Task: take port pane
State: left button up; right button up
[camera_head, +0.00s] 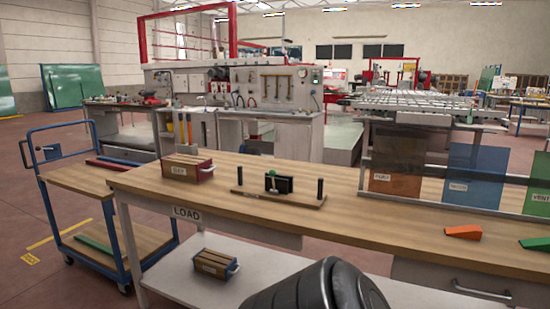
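Coloured panes stand upright in a rack (365,150) at the right of the wooden bench. The leftmost is a brown pane (398,160), with a small label that may read PORT. A blue pane (473,172) stands in the middle, its label too small to read surely. A green pane (540,190) stands at the right edge, partly cut off, with a label that seems to read VENT. A dark rounded part of my own body shows at the bottom centre. Neither of my grippers is in view.
The bench top (350,215) holds a small wooden box (188,168), a board with two black posts (278,196), an orange wedge (463,232) and a green wedge (535,243). A blue-framed trolley (75,180) stands left. Another box (215,264) sits on the lower shelf.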

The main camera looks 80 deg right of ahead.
aim_at(398, 163)
jog(key=k, duration=1.2)
jog(key=z, duration=0.45)
